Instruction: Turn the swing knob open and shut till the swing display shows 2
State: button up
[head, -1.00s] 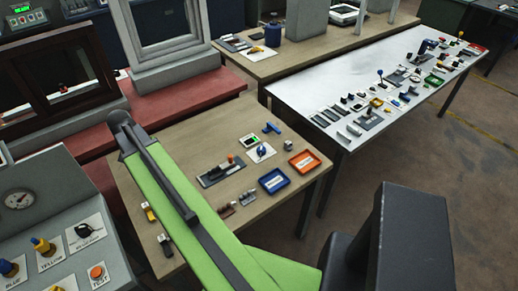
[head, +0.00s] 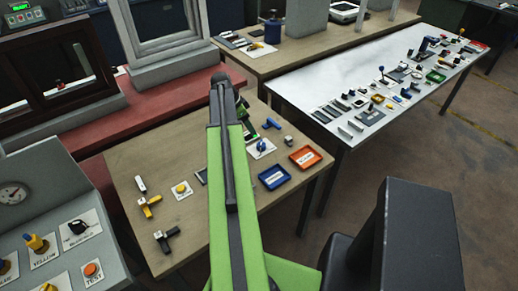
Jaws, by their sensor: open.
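A blue knob (head: 261,145) stands on a white plate on the wooden table, just right of my raised arm. A small device with a green screen (head: 248,132) sits behind it, partly covered by my arm; its reading is too small to make out. A black knob (head: 78,227) on a white plate is on the grey panel at the lower left. I cannot read the labels well enough to tell which is the swing knob. My green arm runs up the middle of the view, and my gripper does not show.
A blue tray (head: 274,188) and an orange tray (head: 319,158) lie at the table's right. Yellow and black handled parts (head: 149,205) and a yellow button (head: 182,189) lie at its left. A crowded metal table (head: 340,98) stands beyond.

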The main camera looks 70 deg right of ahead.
aim_at(260, 143)
jog(key=b+x, duration=1.1)
jog(key=x, duration=0.2)
jog(key=shift+f, duration=0.3)
jog(key=shift+r, duration=0.15)
